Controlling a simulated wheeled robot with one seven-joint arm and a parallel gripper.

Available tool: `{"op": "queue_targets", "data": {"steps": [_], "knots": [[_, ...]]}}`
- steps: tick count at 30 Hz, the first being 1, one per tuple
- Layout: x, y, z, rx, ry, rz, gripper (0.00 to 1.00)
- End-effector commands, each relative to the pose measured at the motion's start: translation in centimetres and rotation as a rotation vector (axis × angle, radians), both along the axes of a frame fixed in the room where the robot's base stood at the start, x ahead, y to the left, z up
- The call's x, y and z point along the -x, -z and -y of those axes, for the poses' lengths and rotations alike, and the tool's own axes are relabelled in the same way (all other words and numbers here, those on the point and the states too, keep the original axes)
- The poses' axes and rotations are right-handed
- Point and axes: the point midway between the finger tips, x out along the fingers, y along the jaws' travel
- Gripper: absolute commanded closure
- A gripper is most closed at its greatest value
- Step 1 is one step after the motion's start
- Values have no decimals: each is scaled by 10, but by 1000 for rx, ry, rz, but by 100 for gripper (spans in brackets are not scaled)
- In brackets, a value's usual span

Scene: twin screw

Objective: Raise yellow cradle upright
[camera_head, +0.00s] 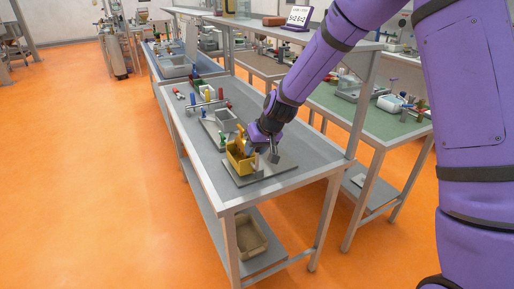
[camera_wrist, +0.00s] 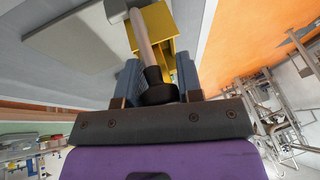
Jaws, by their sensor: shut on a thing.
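The yellow cradle (camera_head: 240,158) is an open, box-like part on a flat grey plate near the front end of the workbench. It also shows in the wrist view (camera_wrist: 155,20), just beyond the fingers. A pale rod (camera_wrist: 145,42) with a black knob (camera_wrist: 158,93) runs in front of it. My gripper (camera_head: 262,147) is beside the cradle at its right. In the wrist view, my gripper's two blue-grey fingers (camera_wrist: 158,78) flank the black knob and appear shut on it. My wrist hides part of the cradle in the head view, so its exact tilt is hard to judge.
The grey plate (camera_head: 278,172) has small metal posts close to my gripper. A tray (camera_head: 227,122) and several coloured parts lie farther back on the bench (camera_head: 190,140). A shelf and a green-topped bench (camera_head: 370,123) stand at the right. Open orange floor lies at the left.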

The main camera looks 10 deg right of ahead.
Motion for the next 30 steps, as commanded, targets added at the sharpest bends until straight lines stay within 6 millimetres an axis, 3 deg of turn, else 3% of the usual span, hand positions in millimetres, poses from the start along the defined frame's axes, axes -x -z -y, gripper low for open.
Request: {"op": "queue_targets", "data": {"steps": [13, 14, 17, 26, 30], "knots": [[1, 1, -3, -2, -2, -3, 100], [2, 1, -3, -2, -2, -3, 62], [1, 1, -3, -2, -2, -2, 42], [1, -1, -1, -1, 0, 0, 42], [4, -11, 3, -1, 1, -1, 42]]}}
